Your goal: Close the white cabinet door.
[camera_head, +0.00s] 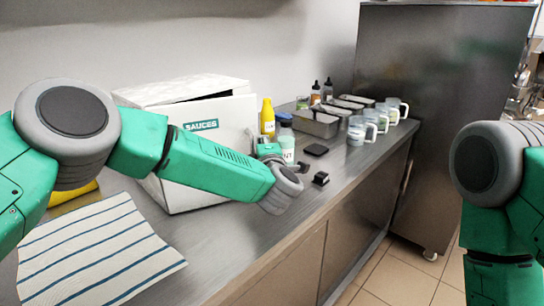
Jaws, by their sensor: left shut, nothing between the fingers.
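The white cabinet (232,130), marked SAUCES, stands on the steel counter. Its front panel, the door (190,180), looks slightly ajar: a dark gap shows between its top edge and the cabinet top. My left arm reaches across in front of the door and hides part of it. My left gripper (309,172) is shut and empty, to the right of the cabinet above the counter. It is small, and the wrist partly covers it. My right arm is at the right edge, and its gripper is out of frame.
A striped cloth (95,255) lies at the front left. A yellow bottle (267,118), a flat black item (316,150), steel containers (316,123) and several glass mugs (357,131) stand farther along the counter (225,245). A tall steel unit (435,100) is at its end.

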